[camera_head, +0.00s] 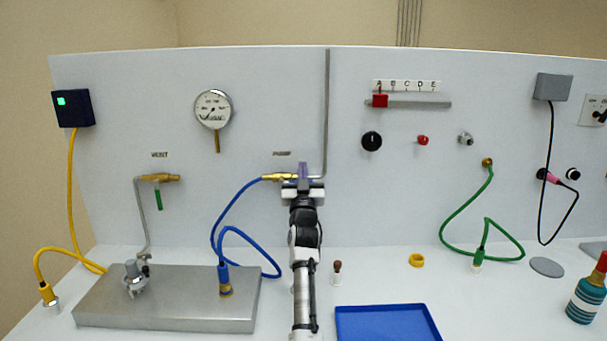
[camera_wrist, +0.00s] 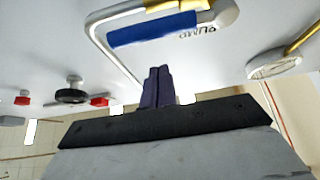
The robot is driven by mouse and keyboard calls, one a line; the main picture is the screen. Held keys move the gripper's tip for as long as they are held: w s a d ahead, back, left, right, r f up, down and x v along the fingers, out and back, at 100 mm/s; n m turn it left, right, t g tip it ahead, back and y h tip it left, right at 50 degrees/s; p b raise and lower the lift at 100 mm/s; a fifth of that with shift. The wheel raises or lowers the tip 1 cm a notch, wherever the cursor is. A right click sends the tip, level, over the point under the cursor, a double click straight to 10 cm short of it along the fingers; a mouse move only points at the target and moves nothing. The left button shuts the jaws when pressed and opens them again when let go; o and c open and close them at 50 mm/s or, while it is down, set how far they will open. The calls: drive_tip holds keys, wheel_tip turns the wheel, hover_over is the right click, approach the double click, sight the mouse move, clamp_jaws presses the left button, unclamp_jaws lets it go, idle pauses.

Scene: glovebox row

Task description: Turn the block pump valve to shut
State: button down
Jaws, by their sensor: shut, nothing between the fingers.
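The pump valve has a brass body (camera_head: 278,177) on the panel below the PUMP label (camera_head: 281,153). A blue hose (camera_head: 222,205) runs from it to the steel block (camera_head: 165,312). In the wrist view its blue lever (camera_wrist: 152,30) lies roughly parallel to the upside-down PUMP lettering (camera_wrist: 198,31); in the head view my gripper hides the lever. My gripper (camera_head: 303,168) is at the valve's right end. Its dark fingers (camera_wrist: 158,72) are shut and empty in the wrist view, with tips close to the lever and a small gap showing; I cannot tell if they touch.
A grey pipe (camera_head: 326,110) rises beside the valve, close to my gripper. The vent valve (camera_head: 160,178) with a green lever is to the left. A round gauge (camera_head: 213,108) is above. A blue tray (camera_head: 385,322) and small brown-topped peg (camera_head: 337,268) are on the bench.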

wheel_tip(320, 180, down, 4)
drive_tip(key=shift+r+b, duration=0.15)
drive_tip(key=shift+b, duration=0.2)
drive_tip(key=shift+w, duration=0.1)
drive_tip(key=m+h, duration=0.1)
drive_tip(key=m+h+b, duration=0.1)
drive_tip(key=m, duration=0.1)
drive_tip(key=shift+f, duration=0.25)
